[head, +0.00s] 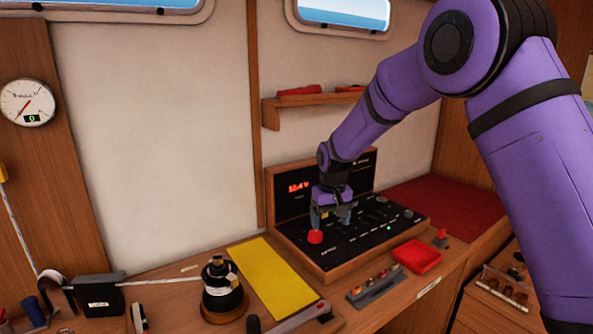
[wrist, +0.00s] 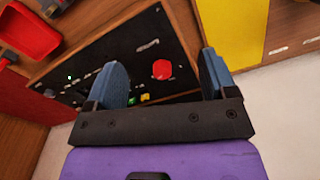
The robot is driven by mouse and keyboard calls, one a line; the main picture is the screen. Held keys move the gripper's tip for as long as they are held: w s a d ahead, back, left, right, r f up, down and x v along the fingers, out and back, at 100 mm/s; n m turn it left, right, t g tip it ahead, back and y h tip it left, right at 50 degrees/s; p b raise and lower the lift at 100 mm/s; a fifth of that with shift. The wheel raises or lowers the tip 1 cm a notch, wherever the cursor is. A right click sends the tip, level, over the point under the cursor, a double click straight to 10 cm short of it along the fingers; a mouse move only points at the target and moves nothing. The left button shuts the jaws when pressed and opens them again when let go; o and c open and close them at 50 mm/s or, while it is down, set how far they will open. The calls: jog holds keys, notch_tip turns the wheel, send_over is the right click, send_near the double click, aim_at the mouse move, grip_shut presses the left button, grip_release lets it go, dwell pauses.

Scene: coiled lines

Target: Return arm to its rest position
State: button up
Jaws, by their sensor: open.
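My purple arm (head: 533,150) reaches in from the right in the head view and bends down over the control panel. My gripper (head: 330,215) is just above the black face of the panel (head: 350,243). In the wrist view my gripper (wrist: 160,80) has its two blue fingers spread apart with nothing between them. A red knob (wrist: 162,69) on the panel shows beyond the gap, nearer the right finger. The same red knob (head: 315,236) is at the left finger in the head view; I cannot tell whether they touch.
A red tray (head: 417,256) and a grey holder (head: 376,287) stand in front of the panel. A wooden shelf (head: 312,99) is on the wall behind. The red mat (head: 445,205) is bare.

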jog(key=s+d+r+m+t, duration=0.1)
jog(key=s+d+r, duration=0.6)
jog(key=s+r, duration=0.15)
jog(key=s+d+r+m+t, duration=0.1)
jog(key=s+d+r, duration=0.55)
jog(key=r, duration=0.35)
jog(key=s+d+r+t, duration=0.1)
jog(key=s+d, duration=0.3)
jog(key=s, duration=0.8)
jog(key=s+d+m+t, duration=0.1)
jog(key=s+d, duration=0.3)
jog(key=s, duration=0.8)
jog(key=shift+s+r+t, duration=0.4)
